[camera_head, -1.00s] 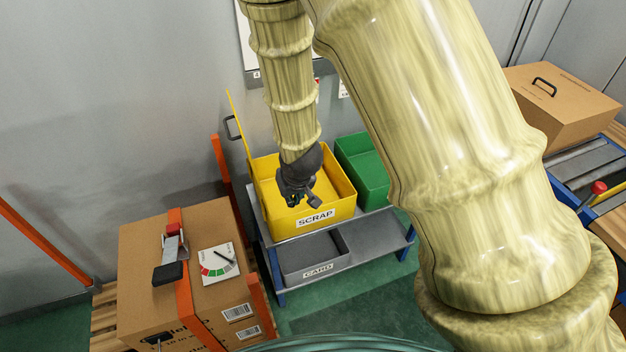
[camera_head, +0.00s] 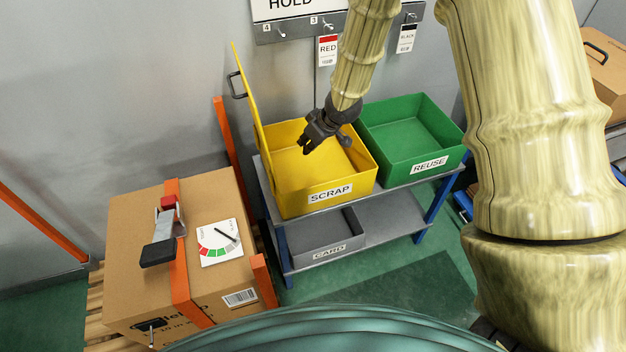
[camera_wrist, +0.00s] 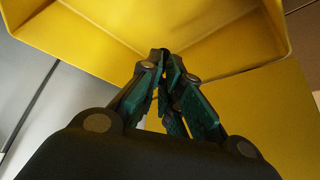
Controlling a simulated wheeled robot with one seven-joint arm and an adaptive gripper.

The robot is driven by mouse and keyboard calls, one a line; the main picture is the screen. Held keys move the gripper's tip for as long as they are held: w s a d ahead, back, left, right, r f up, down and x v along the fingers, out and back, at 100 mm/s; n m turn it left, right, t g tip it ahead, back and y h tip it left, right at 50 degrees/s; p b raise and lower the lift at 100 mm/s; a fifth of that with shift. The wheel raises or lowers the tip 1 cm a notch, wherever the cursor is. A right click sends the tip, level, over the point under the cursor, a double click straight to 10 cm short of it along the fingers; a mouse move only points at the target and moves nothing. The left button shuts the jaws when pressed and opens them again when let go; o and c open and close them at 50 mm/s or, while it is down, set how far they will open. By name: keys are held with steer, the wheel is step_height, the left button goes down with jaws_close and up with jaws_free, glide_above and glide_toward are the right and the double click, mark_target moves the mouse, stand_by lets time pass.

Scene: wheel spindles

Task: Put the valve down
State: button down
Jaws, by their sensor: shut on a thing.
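My gripper (camera_head: 308,149) is over the open yellow SCRAP bin (camera_head: 345,191), towards its back left part. It points down and left. In the wrist view the dark green fingers (camera_wrist: 164,56) come together at their tips, with yellow bin walls (camera_wrist: 215,50) around and beyond them. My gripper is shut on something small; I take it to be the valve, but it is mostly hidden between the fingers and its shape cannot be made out. The bin floor that shows looks empty.
The bin's yellow lid (camera_head: 249,110) stands upright at its left. A green REUSE bin (camera_head: 411,140) is at its right and a grey CARD tray (camera_head: 325,235) below. A strapped carton (camera_head: 135,220) stands left. A HOLD board (camera_head: 298,8) with hanging tags is behind.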

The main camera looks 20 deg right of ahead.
steer(key=w+d+f+n+y+b, duration=0.1)
steer(key=w+d+f+b, duration=0.2)
steer(key=d+f, duration=0.1)
steer(key=b, duration=0.1)
glide_above(317, 174)
steer(key=shift+s+f, duration=0.1)
steer(key=shift+f, duration=4.75)
steer(key=c, duration=2.1)
jaws_free()
steer(key=shift+f, duration=0.15)
steer(key=o, duration=0.5)
steer(key=v, duration=1.2)
steer(key=shift+p, duration=0.4)
